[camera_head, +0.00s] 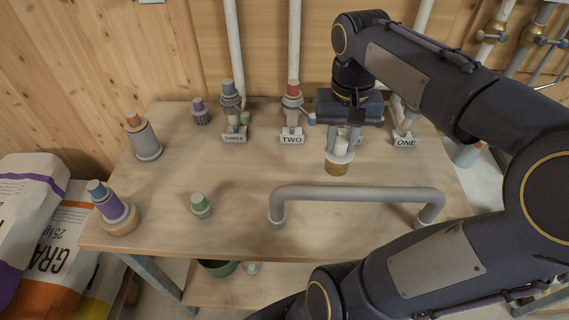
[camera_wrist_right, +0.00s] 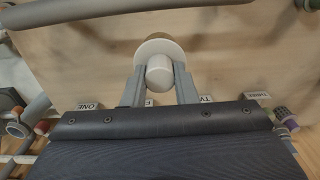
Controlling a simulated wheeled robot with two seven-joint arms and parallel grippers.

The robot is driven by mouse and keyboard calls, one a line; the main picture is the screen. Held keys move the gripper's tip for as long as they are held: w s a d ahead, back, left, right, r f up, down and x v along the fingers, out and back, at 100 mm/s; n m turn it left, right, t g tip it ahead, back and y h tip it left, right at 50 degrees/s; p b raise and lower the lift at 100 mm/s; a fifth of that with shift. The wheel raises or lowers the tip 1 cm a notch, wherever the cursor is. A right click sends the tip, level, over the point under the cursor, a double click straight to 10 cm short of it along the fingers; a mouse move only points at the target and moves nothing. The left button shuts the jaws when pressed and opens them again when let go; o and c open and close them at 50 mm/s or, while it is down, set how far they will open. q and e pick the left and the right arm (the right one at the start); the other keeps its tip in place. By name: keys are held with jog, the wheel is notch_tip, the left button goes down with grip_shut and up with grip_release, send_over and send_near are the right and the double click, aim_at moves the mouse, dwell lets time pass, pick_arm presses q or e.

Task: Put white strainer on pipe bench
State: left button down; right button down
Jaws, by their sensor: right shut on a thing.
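The white strainer (camera_head: 341,147) is a small white cylinder with a wide pale flange, right of centre over the bench. A tan round piece (camera_head: 336,168) shows directly under the flange; I cannot tell if it is a stand or part of the strainer. My right gripper (camera_head: 343,136) points down and is shut on the strainer. In the right wrist view, the strainer (camera_wrist_right: 159,70) sits between the two grey fingers (camera_wrist_right: 160,82). The pipe bench (camera_head: 240,165) is a pale wooden top with a grey pipe rail (camera_head: 355,192). My left gripper is out of view.
Signs THREE (camera_head: 233,139), TWO (camera_head: 292,139) and ONE (camera_head: 405,142) stand along the back by pipes. The middle left is mostly clear.

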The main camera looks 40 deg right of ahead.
jog(key=w+a+f, duration=0.1)
jog(key=w+f, duration=0.3)
jog(key=w+a+f+p, duration=0.1)
jog(key=w+a+f, duration=0.1)
jog(key=w+f, duration=0.2)
jog(key=w+a+f, duration=0.1)
jog(key=w+f, duration=0.3)
jog(key=shift+w+a+p, duration=0.2)
jog(key=shift+w+p, duration=0.1)
jog(key=shift+f, duration=0.35)
jog(key=shift+f, duration=0.15)
jog(key=c, duration=1.2)
grip_release()
jog(key=shift+o, duration=0.2)
